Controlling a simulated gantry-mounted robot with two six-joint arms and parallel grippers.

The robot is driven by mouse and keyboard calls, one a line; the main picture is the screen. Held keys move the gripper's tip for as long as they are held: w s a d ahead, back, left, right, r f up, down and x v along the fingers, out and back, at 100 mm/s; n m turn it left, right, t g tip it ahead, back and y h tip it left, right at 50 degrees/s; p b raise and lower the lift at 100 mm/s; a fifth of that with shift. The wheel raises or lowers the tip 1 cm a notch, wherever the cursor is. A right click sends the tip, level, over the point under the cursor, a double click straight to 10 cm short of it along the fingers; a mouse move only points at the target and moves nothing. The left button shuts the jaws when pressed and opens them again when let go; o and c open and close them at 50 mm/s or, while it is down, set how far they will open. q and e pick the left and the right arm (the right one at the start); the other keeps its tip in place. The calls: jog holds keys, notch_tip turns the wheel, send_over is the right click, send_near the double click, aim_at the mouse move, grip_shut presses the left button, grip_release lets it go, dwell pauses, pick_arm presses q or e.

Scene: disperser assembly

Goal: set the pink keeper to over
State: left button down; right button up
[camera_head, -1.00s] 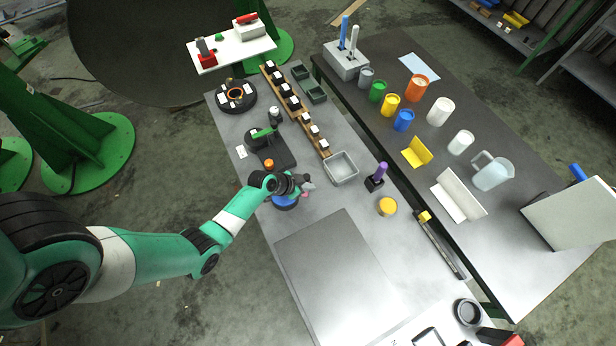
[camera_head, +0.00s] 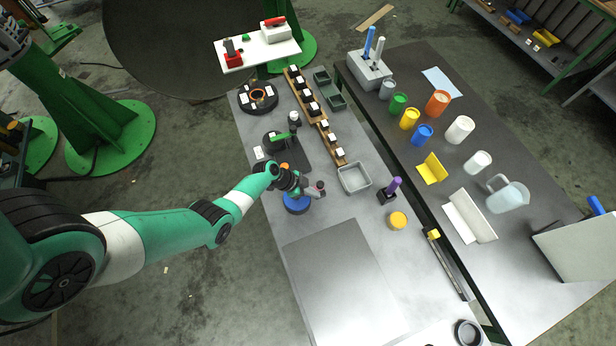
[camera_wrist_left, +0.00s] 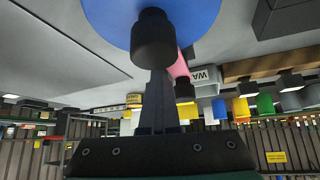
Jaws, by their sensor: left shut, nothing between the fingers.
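A pink part, which looks like the pink keeper (camera_wrist_left: 179,66), shows in the left wrist view just right of my fingers. It is beside the blue round base (camera_wrist_left: 205,18). Its full shape and setting cannot be read. In the head view the blue base (camera_head: 297,205) stands on the grey table, with my left gripper (camera_head: 317,190) over and beside it; no pink shows clearly there. My left gripper (camera_wrist_left: 157,78) is shut and empty. A dark cylinder (camera_wrist_left: 153,40) is in front of its fingertips and hides them. My right gripper is not in view.
An orange-topped item (camera_head: 284,167) stands close behind my left wrist. A grey tray (camera_head: 354,178), a purple-handled tool (camera_head: 393,187) and a yellow disc (camera_head: 398,221) lie to the right. A flat grey plate (camera_head: 335,285) covers the nearer table.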

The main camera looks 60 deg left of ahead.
pick_arm(q)
jog(key=shift+w+a+r+m+h, duration=0.1)
jog(key=shift+a+r+m+h, duration=0.15)
jog(key=shift+m, duration=0.25)
jog(key=shift+a+f, duration=0.1)
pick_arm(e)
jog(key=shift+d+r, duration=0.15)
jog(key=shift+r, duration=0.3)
pick_arm(q)
jog(key=shift+a, duration=0.15)
